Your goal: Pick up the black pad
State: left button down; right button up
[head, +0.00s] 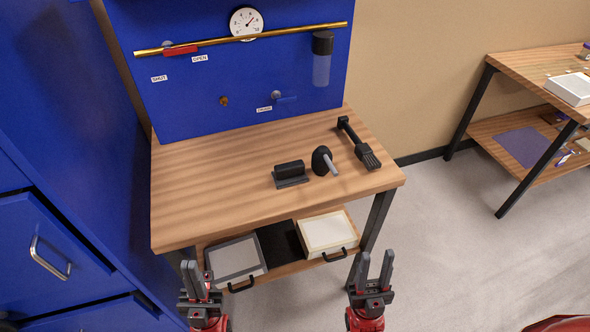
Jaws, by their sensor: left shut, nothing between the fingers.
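A flat black pad (280,245) lies on the lower shelf of the wooden bench, between a grey-framed tray (236,259) and a cream-topped box (328,232). The bench top hides part of its far side. A black block on a flat base (290,173) stands on the bench top. My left gripper (195,270) is shut and empty, in front of the bench's left leg. My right gripper (375,267) is open and empty, near the bench's front right leg. Both are apart from the pad.
The bench top (210,195) also holds a black cone-shaped tool (322,161) and a black brush-like tool (360,145). A blue panel with a brass pipe (290,33) and gauge stands behind. Blue drawers (45,250) are at left.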

aim_at(284, 175)
jog(key=u, duration=1.45)
jog(key=k+l+u, duration=0.1)
jog(key=u, duration=0.3)
jog(key=k+l+u, duration=0.15)
jog(key=u, duration=0.25)
jog(key=k+l+u, duration=0.15)
jog(key=u, duration=0.2)
jog(key=k+l, duration=0.2)
jog(key=k, duration=0.3)
jog(key=k+l, duration=0.2)
jog(key=k, duration=0.35)
jog(key=k+l, duration=0.2)
jog(key=k, duration=0.3)
